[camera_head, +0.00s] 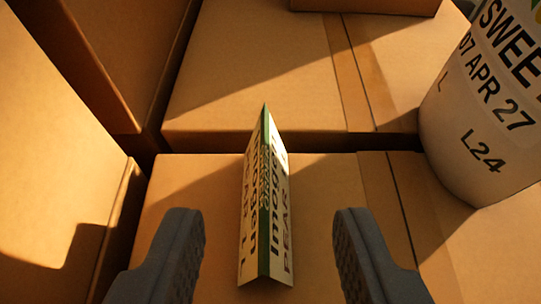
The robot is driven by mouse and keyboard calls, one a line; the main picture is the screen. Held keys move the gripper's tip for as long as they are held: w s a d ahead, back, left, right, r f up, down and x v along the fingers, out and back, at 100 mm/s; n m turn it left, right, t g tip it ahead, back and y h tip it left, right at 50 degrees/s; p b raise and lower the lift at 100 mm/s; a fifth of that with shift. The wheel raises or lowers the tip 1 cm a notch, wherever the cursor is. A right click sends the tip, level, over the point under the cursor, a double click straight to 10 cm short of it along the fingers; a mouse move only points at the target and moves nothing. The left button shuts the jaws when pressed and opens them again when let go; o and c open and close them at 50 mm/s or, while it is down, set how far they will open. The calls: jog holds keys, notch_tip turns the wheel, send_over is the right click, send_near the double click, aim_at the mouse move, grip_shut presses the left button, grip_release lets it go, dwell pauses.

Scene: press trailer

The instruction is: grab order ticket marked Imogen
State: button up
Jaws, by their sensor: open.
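The order ticket (263,215) is a folded, tent-like white card with a green stripe and dark print. It stands on a cardboard box in the middle of the view, its fold seen almost end-on. The print is steeply foreshortened; a word that looks like "Imogen" shows on its right side. My gripper (268,240) is open, with one dark grey finger to the left of the ticket and one to the right. Neither finger touches the ticket, and there is a gap on both sides.
The ticket's cardboard box (330,180) has tape at right. Another box (250,70) lies behind it, and tall boxes (50,150) stand at left. A white container (485,110) marked "SWEE", "07 APR 27" and "L24" stands at right, close to the right finger's side.

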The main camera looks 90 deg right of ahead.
aim_at(263, 184)
jog(key=shift+f+p+x, duration=0.15)
jog(key=shift+p+x, duration=0.05)
jog(key=shift+x, duration=1.55)
jog(key=shift+f+p+x, duration=0.15)
jog(key=shift+x, duration=1.65)
jog(key=shift+w+a, duration=0.15)
jog(key=shift+a, duration=0.05)
grip_shut()
